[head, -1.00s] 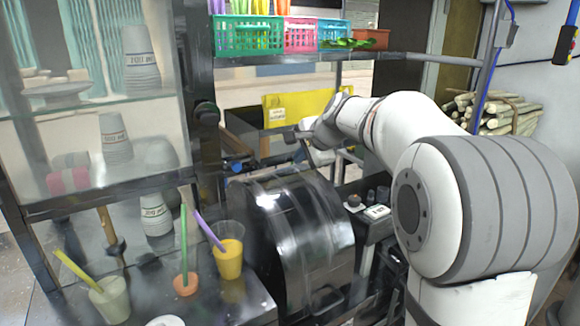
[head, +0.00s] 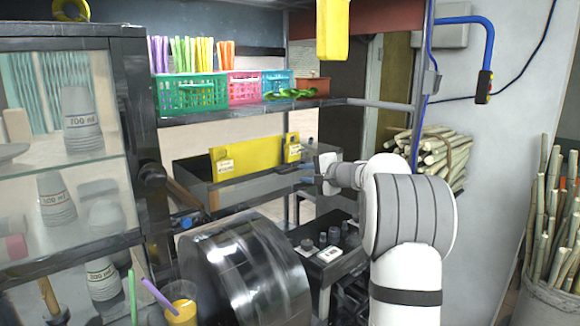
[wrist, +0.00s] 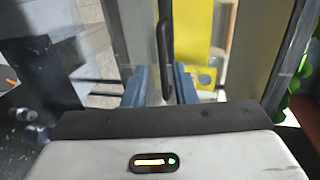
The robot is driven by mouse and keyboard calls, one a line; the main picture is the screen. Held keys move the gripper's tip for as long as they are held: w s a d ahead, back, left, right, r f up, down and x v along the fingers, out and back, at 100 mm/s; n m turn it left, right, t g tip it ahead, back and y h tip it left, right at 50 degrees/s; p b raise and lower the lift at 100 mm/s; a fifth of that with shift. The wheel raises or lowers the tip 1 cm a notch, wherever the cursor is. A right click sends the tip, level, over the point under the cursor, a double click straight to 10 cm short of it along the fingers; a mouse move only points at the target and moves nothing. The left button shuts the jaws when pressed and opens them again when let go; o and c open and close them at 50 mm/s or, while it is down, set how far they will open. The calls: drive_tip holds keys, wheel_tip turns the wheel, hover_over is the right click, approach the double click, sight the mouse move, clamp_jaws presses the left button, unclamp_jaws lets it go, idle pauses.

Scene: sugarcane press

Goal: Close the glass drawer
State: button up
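A dark, shallow drawer-like tray (head: 262,180) stands out from under the shelf in the middle of the head view, with a yellow panel (head: 238,158) upright at its back. I take it to be the glass drawer, but cannot be sure. My gripper (head: 309,178) is at its right end. In the wrist view, the two blue-grey fingers of my gripper (wrist: 160,86) are apart. A slim black handle (wrist: 165,50) stands between them, with visible gaps to each finger. Whether either finger touches it is unclear.
A glass-fronted cabinet (head: 143,140) with stacked cups is at the left. A glossy black machine drum (head: 245,270) stands in front of the tray. Coloured baskets (head: 193,94) sit on the shelf above. Sugarcane bundles (head: 440,152) are at the right.

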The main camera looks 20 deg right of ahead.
sight(295, 170)
drive_tip(key=p+x, duration=0.1)
drive_tip(key=x, duration=0.1)
drive_tip(key=p+x, duration=0.1)
drive_tip(key=x, duration=0.2)
drive_tip(key=d+x, duration=0.1)
drive_tip(key=x, duration=0.1)
drive_tip(key=shift+w+r+p, duration=0.1)
drive_tip(key=shift+w+p, duration=0.3)
drive_tip(key=shift+w, duration=0.05)
drive_tip(key=shift+c, duration=0.4)
clamp_jaws()
